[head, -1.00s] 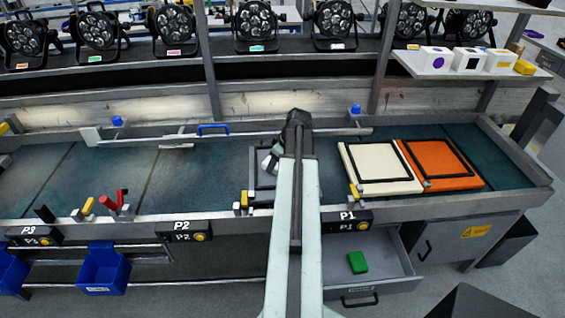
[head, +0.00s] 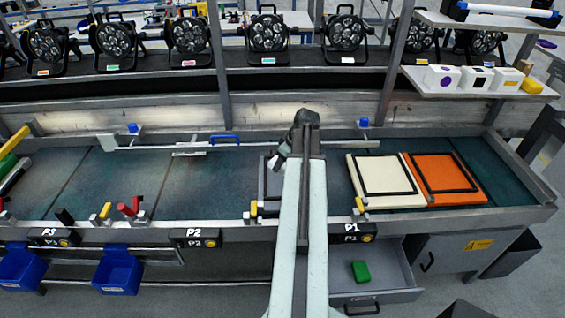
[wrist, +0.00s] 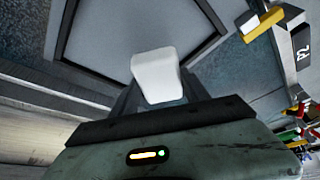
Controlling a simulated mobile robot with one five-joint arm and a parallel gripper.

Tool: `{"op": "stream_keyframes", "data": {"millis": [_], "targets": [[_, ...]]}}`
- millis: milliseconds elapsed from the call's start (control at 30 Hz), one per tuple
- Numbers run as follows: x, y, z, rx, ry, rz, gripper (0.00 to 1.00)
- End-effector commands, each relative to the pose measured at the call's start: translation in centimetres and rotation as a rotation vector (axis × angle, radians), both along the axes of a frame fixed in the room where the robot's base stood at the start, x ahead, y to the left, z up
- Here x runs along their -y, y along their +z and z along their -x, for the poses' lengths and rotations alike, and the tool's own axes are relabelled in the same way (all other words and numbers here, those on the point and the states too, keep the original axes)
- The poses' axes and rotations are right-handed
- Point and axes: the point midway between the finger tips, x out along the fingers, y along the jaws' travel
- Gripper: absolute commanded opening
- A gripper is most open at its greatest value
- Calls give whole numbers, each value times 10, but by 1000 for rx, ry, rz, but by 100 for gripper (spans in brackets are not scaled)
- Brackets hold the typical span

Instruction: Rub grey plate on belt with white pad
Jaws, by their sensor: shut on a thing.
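My gripper (wrist: 157,102) is shut on the white pad (wrist: 157,76), which shows between its fingers in the wrist view. The grey plate (wrist: 135,25), with a dark raised frame, lies on the belt (head: 215,180) just beyond the pad. Whether the pad touches the plate cannot be told. In the head view my arm hides most of the plate, and only its left part (head: 272,180) shows. The pad is hardly visible there.
A cream plate (head: 385,198) and an orange plate (head: 445,195) lie on the belt to the right. Yellow-tipped clamps (head: 254,208) stand at the belt's front edge. An open drawer (head: 395,280) holds a green block (head: 360,271). A blue-handled bar (head: 224,139) runs along the back.

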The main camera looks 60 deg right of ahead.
Motion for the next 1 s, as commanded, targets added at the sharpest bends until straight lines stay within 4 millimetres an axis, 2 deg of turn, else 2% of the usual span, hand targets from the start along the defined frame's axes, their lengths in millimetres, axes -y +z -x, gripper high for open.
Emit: {"op": "stream_keyframes", "data": {"millis": [267,600,1000], "targets": [[0,1,0,0,0,0,21],[0,33,0,0,0,0,21],[1,30,1,0,-1,1,21]]}}
